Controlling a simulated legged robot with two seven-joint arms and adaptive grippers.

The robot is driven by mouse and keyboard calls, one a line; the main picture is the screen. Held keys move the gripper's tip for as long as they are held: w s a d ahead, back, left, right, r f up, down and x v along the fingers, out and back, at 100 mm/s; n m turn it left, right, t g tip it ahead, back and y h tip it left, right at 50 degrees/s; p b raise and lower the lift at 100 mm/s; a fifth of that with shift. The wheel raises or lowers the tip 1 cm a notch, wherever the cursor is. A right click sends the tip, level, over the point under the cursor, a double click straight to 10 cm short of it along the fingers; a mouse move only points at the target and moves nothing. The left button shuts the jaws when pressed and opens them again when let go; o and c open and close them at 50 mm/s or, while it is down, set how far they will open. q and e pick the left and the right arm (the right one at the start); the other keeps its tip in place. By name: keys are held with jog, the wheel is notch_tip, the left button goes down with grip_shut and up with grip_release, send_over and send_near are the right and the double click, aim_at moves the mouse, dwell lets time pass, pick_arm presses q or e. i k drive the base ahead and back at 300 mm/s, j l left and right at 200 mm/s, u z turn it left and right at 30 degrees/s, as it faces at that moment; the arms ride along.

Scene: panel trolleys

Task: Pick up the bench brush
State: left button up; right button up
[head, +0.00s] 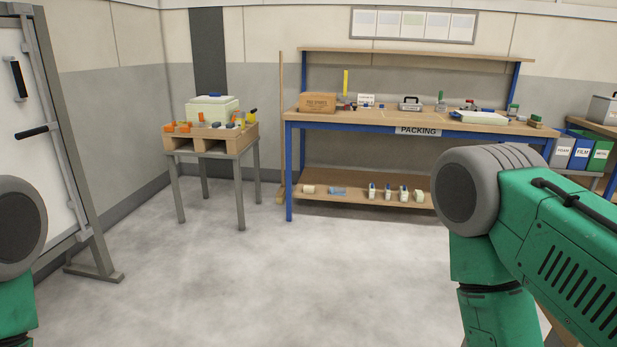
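I cannot make out the bench brush for certain, because the items on the packing bench (340,122) are small and far off. A small brown and green item (535,121) at the right end of the bench top may be a brush, but I cannot tell. My arms show at the left and right edges of the head view. Neither gripper is in view.
A small table (238,165) with a wooden pallet and a pale green-white box (212,109) stands left of the bench. A brown carton (318,103) sits on the bench. Labelled bins (581,152) stand at right. A white panel (40,120) is at left. The floor between is clear.

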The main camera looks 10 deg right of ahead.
aim_at(534, 121)
jog(key=i+z, duration=0.2)
jog(key=i, duration=0.35)
jog(key=i+z, duration=0.2)
jog(key=i, duration=0.35)
jog(key=i+j+z, duration=0.2)
jog(key=i, duration=0.35)
jog(key=i+z, duration=0.25)
jog(key=i, duration=0.25)
jog(key=i+z, duration=0.25)
jog(key=i, duration=0.2)
jog(key=i+j+z, duration=0.25)
jog(key=i, duration=0.25)
jog(key=i+j+z, duration=0.15)
jog(key=i+z, duration=0.15)
jog(key=i, duration=0.15)
jog(key=i+l+z, duration=0.15)
jog(key=i+z, duration=0.3)
jog(key=i+l+z, duration=0.1)
jog(key=i+z, duration=0.2)
jog(key=z, duration=0.15)
jog(key=i+j+z, duration=0.1)
jog(key=i+z, duration=0.35)
jog(key=i+l+u, duration=0.15)
jog(key=i+u, duration=0.15)
jog(key=i, duration=0.15)
jog(key=i+l+u, duration=0.3)
jog(key=i, duration=0.15)
